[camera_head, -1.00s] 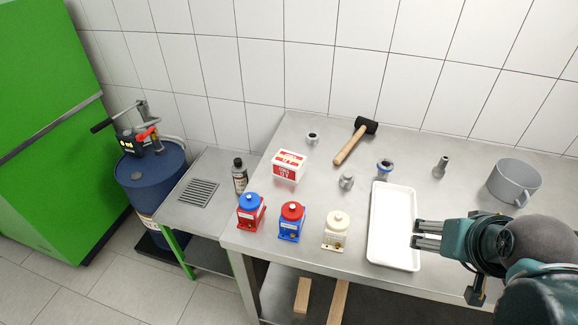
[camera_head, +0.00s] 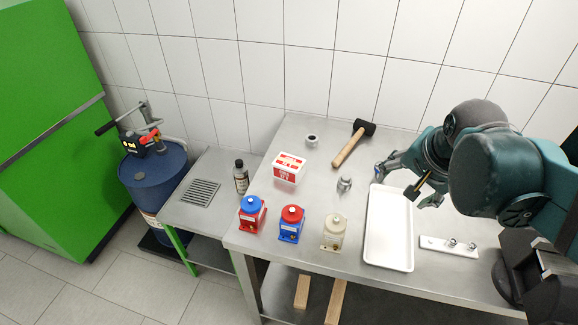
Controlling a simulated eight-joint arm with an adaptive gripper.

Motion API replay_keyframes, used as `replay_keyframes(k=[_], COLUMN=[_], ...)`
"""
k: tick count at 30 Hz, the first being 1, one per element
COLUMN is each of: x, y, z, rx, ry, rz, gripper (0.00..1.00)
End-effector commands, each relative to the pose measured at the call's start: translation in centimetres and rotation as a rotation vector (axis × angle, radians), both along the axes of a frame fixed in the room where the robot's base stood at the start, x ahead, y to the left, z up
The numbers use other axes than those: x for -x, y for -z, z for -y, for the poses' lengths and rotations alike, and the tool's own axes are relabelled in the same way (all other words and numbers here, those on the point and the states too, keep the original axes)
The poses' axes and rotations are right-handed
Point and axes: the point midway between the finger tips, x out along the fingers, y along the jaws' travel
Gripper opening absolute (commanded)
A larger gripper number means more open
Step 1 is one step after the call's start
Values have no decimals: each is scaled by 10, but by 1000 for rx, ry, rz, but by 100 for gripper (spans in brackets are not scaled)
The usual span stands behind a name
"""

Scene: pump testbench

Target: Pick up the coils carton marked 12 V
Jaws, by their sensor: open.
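A white and red carton (camera_head: 289,169) sits upright on the steel bench, left of the mallet and behind the pump-like units. Its printed marking is too small to read for certain. My gripper (camera_head: 388,168) is at the right of the carton, well apart from it, beyond the back left corner of the white tray. It is open and seems empty. Its fingers are partly hidden by my arm and overlap a small blue-ringed fitting in the picture.
Red, blue and cream units (camera_head: 290,224) line the bench front. A white tray (camera_head: 389,255) lies at the right. A bottle (camera_head: 240,177) stands left.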

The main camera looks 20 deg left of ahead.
Motion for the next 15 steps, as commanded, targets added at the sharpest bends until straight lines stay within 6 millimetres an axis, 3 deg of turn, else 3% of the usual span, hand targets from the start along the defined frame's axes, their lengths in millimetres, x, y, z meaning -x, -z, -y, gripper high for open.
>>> replay_keyframes(k=[15], x=[-62], y=[-12], z=[-67], rx=[-119], ry=[259], rz=[-129], gripper=[62])
